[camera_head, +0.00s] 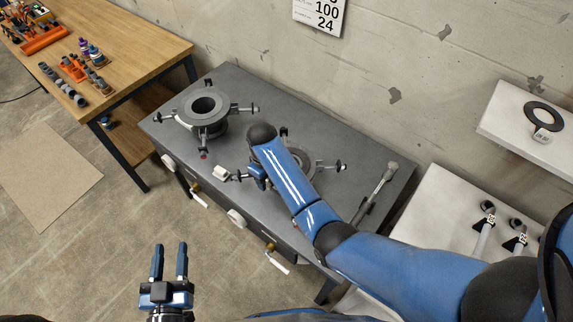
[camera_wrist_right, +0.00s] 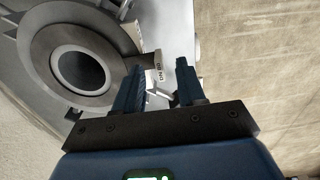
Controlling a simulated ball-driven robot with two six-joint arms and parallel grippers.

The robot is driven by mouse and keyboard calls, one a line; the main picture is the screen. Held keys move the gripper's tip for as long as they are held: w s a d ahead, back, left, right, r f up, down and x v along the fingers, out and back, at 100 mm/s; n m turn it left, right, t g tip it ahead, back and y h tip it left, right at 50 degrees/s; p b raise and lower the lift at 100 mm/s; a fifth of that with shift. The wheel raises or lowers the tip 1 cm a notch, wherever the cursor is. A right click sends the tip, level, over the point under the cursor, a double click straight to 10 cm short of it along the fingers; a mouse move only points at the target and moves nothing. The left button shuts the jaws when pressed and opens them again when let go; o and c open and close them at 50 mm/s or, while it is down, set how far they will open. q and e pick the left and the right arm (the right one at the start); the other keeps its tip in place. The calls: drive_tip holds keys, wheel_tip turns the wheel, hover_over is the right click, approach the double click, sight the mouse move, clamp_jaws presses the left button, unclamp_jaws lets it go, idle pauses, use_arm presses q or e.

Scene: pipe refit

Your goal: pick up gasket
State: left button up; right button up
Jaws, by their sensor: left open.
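A grey ring like a gasket (camera_wrist_right: 42,50) lies on a round flange around a dark bore in the right wrist view. A tab with a small white printed tag (camera_wrist_right: 158,67) sticks out from its right side. My right gripper (camera_wrist_right: 158,82) is open, its fingers on either side of the tag; I cannot tell whether they touch it. In the head view, my right arm covers most of this flange (camera_head: 304,158). Another dark gasket (camera_head: 541,116) with a white tag lies on the white shelf at right. My left gripper (camera_head: 169,262) is open and empty above the floor.
A second flange (camera_head: 203,107) with clamps stands at left on the grey bench (camera_head: 232,83). A long wrench-like tool (camera_head: 375,192) lies at the bench's right end. A wooden table (camera_head: 110,30) with parts is at upper left.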

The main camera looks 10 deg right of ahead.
drive_tip(key=shift+f, duration=0.45)
clamp_jaws()
drive_tip(key=shift+r, duration=0.15)
